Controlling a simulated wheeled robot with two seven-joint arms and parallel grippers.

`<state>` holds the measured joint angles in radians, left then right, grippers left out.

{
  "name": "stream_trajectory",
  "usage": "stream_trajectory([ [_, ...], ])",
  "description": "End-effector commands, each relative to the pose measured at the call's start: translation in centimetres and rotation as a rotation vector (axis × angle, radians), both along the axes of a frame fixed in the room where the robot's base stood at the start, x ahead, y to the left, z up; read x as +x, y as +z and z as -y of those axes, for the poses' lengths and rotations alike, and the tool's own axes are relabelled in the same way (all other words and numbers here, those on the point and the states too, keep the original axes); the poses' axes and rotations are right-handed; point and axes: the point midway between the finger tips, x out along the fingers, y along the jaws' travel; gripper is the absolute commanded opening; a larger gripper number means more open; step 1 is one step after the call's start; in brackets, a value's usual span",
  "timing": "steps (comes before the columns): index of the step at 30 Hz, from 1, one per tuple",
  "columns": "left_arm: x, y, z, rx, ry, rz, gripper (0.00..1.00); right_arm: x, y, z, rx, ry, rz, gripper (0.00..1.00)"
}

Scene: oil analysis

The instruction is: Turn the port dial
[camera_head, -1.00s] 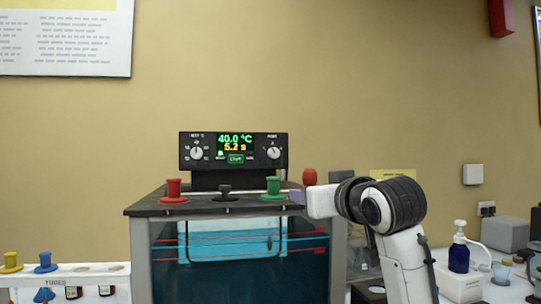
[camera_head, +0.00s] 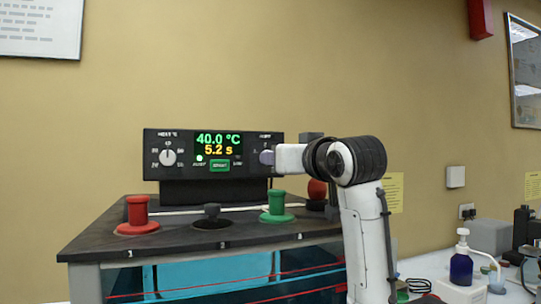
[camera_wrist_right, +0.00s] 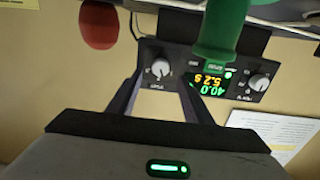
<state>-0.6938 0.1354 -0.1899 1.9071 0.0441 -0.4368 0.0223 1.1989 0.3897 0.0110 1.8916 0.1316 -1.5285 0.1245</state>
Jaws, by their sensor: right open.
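The control box (camera_head: 180,175) stands on the bath lid, its display reading 40.0 °C and 5.2 s. In the wrist view, upside down, the port dial (camera_wrist_right: 159,68) is a round knob on the black panel. It appears between the two fingers of my open right gripper (camera_wrist_right: 159,88); I cannot tell whether they touch it. The heat dial (camera_head: 168,157) is on the box's left side. My left gripper is not in view.
A red plug (camera_head: 138,213), a small black plug (camera_head: 212,212) and a green plug (camera_head: 276,204) stand on the dark lid (camera_head: 180,240). The green plug (camera_wrist_right: 222,30) shows close to the right gripper. A red bulb (camera_head: 317,189) is behind my arm. A blue bottle (camera_head: 461,266) stands right.

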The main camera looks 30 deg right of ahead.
Motion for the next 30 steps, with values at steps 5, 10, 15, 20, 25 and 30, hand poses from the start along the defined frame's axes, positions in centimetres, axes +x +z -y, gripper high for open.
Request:
stream_trajectory([
  [5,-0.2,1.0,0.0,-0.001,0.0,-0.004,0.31,3.3,0.0,0.8,0.0,0.0,-0.006,0.46],
  [10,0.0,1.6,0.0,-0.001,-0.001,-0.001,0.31,5.1,0.0,1.2,0.0,0.0,-0.004,0.46],
  [15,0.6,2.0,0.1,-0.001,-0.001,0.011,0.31,5.8,-0.1,1.4,0.0,0.001,-0.003,0.46],
  [20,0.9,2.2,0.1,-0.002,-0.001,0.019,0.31,5.8,-0.1,1.3,-0.001,0.001,-0.002,0.46],
  [25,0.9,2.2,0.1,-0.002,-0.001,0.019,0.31,5.8,-0.1,1.3,-0.001,0.001,-0.002,0.25],
  [30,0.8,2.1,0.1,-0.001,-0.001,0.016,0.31,5.8,-0.1,1.3,0.0,0.001,-0.001,0.05],
])
